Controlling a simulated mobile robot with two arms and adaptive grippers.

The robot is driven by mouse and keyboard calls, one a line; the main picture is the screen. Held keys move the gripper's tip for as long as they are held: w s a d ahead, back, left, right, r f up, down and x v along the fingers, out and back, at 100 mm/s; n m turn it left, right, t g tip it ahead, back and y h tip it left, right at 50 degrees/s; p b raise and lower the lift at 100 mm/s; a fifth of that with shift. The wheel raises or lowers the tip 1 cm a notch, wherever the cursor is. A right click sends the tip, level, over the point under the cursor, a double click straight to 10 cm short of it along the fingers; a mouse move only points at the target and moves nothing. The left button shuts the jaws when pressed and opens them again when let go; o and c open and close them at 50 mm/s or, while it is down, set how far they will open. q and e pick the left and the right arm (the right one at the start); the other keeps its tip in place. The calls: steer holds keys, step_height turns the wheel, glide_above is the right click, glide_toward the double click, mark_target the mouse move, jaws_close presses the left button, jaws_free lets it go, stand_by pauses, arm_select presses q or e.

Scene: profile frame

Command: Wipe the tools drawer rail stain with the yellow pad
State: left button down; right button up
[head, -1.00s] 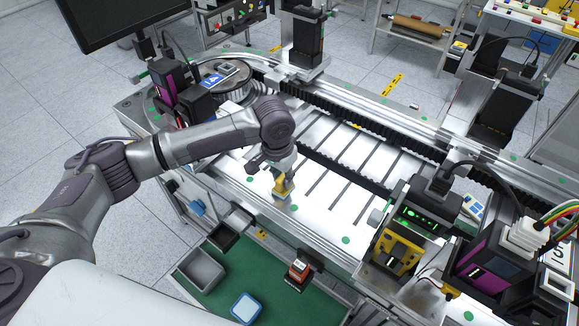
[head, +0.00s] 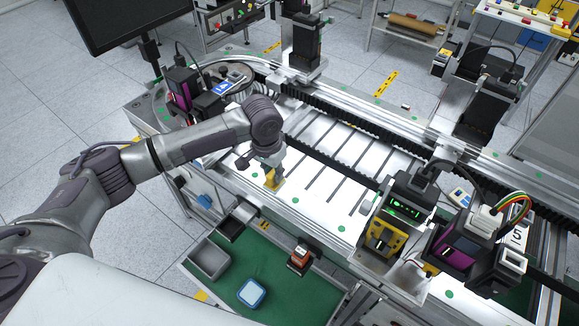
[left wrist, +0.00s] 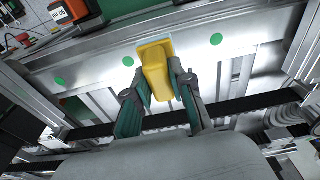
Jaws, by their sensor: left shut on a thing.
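The yellow pad (head: 274,180) is held in my left gripper (head: 273,170), low over the front part of the bright metal bench top. In the left wrist view the yellow pad (left wrist: 157,68) sits between the two fingers of my left gripper (left wrist: 158,76), which are shut on it. I cannot tell whether the pad touches the metal. The open tools drawer (head: 222,289) with a green lining is below the bench's front edge, nearer to me than the pad. I cannot make out a stain on its rail. My right gripper is not in view.
The drawer holds a grey bin (head: 210,259), a blue-rimmed white box (head: 251,293) and an orange-and-black item (head: 299,258). A black-and-yellow device (head: 387,228) stands on the bench to the right. A round turntable (head: 228,77) with black devices is behind my left arm.

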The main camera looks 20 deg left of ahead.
arm_select(q)
step_height(320, 180, up, 3)
steer(key=shift+a+f+p, duration=0.1)
steer(key=shift+f+p, duration=0.05)
steer(key=shift+p, duration=0.7)
steer(key=shift+r+p, duration=0.3)
steer(key=shift+r, duration=0.1)
steer(key=shift+s, duration=0.15)
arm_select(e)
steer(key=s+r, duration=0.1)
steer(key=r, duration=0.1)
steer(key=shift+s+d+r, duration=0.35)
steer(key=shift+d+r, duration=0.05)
